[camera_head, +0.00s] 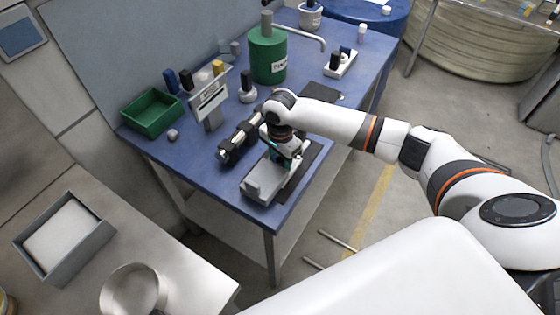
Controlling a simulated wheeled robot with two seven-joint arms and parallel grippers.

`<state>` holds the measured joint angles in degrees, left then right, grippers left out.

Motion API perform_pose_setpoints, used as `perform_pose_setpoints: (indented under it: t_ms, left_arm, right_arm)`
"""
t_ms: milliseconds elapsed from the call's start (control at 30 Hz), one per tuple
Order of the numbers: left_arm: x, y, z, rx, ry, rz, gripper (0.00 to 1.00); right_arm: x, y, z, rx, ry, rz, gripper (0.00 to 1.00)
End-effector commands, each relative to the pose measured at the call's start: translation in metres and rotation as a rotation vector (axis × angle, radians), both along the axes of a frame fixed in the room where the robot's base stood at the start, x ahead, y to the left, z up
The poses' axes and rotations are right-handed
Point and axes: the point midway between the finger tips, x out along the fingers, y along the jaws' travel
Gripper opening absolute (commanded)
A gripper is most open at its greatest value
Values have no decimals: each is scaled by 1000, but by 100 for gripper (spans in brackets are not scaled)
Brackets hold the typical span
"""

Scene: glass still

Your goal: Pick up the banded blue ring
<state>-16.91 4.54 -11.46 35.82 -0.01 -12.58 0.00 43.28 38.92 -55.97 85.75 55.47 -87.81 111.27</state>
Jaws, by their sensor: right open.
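I cannot make out a banded blue ring for certain in the head view. My right gripper (284,153) reaches in from the right and points down over the blue table, close above a light grey block-like fixture (262,182). It is open. A small teal patch shows beside its fingers, but I cannot tell what it belongs to. The hand and fingers hide part of the fixture and whatever lies right under them. My left gripper is not in view.
The blue table (199,157) also holds a green tray (150,117), a green canister (268,57), a sign stand (210,102) and a dark roller-like piece (240,140). A grey bin (97,226) stands on the metal bench. Bare tabletop lies left of the roller-like piece.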

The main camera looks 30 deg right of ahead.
Motion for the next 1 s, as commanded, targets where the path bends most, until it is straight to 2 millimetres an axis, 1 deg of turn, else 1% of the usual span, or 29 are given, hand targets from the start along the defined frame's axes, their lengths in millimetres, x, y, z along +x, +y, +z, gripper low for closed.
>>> perform_pose_setpoints:
  t_ms: [133,367,633,767,800,867,1000]
  left_arm:
    - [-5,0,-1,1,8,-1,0]
    - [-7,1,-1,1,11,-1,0]
    - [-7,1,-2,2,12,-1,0]
    - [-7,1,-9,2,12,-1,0]
    - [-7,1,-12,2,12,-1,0]
    - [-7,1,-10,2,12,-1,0]
    - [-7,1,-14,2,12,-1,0]
  right_arm:
    - [0,0,0,0,0,0,46]
    - [0,0,0,0,1,0,8]
    - [0,0,1,0,1,0,8]
    - [2,-3,4,1,-1,-1,8]
    - [3,-4,6,1,-1,-2,8]
    - [3,-3,15,1,-2,0,8]
    - [3,-3,38,2,-3,0,8]
